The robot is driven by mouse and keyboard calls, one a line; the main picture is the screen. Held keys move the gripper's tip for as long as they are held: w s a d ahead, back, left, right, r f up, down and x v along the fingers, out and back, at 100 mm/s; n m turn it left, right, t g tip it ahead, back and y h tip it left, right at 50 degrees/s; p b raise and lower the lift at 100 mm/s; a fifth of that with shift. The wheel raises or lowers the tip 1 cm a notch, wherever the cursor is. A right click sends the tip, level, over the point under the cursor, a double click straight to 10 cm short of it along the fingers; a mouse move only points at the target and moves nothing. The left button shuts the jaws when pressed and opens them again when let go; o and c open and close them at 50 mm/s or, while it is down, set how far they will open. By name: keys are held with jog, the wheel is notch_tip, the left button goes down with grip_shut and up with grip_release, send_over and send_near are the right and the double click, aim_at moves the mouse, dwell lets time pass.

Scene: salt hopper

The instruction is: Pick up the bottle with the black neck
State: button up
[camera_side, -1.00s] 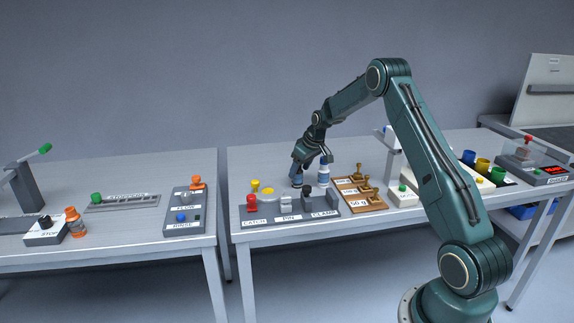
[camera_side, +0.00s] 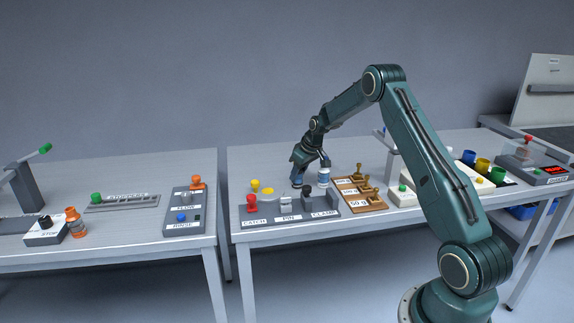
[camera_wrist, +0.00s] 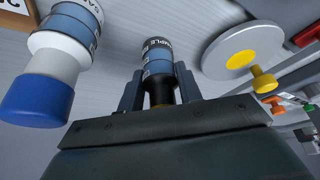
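The bottle with the black neck (camera_wrist: 159,66) stands between my gripper's fingers in the wrist view, its blue label band and dark neck showing. In the side view its lower part (camera_side: 297,182) shows under my gripper (camera_side: 308,165). In the wrist view my gripper (camera_wrist: 160,88) is open, with one finger on each side of the bottle and narrow gaps beside the neck. A second bottle (camera_wrist: 60,55), with a white neck and a blue cap, stands to the left in the wrist view. It also shows right of the first in the side view (camera_side: 323,179).
A grey disc with a yellow centre (camera_wrist: 242,52) and a yellow knob (camera_wrist: 263,80) lie right in the wrist view. In the side view, a labelled grey panel (camera_side: 290,212) lies in front of the bottles. A wooden weight board (camera_side: 360,200) is to the right.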

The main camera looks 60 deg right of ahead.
jog(key=shift+r, duration=0.1)
notch_tip(320, 180, up, 20)
jog(key=shift+f, duration=0.1)
dwell(0.9)
dwell(0.4)
